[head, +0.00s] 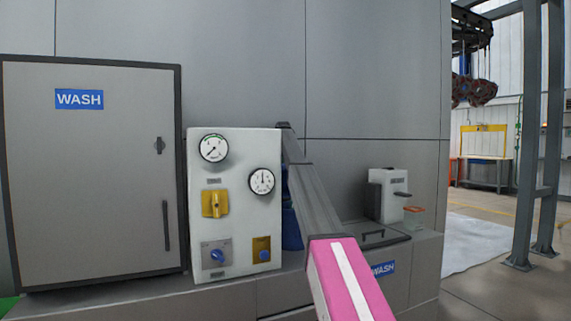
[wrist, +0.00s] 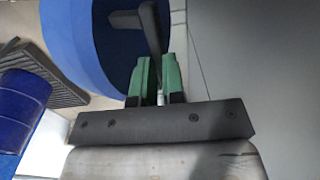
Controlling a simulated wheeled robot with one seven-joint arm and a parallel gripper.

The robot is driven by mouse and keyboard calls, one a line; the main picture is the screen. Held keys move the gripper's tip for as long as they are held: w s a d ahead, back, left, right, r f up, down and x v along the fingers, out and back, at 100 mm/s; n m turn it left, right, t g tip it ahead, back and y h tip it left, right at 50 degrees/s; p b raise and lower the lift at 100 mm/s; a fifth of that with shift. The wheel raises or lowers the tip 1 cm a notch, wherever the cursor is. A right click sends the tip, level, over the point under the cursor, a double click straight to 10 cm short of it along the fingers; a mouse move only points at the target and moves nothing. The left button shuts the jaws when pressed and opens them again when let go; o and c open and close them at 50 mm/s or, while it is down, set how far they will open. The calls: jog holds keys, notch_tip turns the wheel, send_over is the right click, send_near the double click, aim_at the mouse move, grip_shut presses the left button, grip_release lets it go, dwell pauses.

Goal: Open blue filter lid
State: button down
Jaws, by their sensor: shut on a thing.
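The blue filter lid (wrist: 75,35) is a large blue round shape at the top of the wrist view. A dark handle (wrist: 151,28) crosses in front of it. The green fingers of my gripper (wrist: 156,72) are shut on the lower part of this handle. The lid's upper part is cut off by the frame edge. In the head view only a strip of the blue filter (head: 291,225) shows, beside the white gauge panel. My arm covers the rest, and my gripper is hidden there. I cannot tell whether the lid has lifted.
The white gauge panel (head: 235,205) stands just left of my arm. A grey WASH cabinet (head: 90,170) is farther left. In the wrist view a blue drum (wrist: 23,98) stands at the left.

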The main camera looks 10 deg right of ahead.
jog(key=shift+a+f, duration=0.2)
jog(key=shift+f, duration=0.95)
jog(key=c, duration=1.6)
grip_release()
jog(key=o, duration=0.4)
jog(key=shift+w+f, duration=0.15)
jog(key=shift+f, duration=0.1)
jog(key=shift+o, duration=0.2)
notch_tip(320, 180, up, 11)
jog(key=shift+r, duration=0.15)
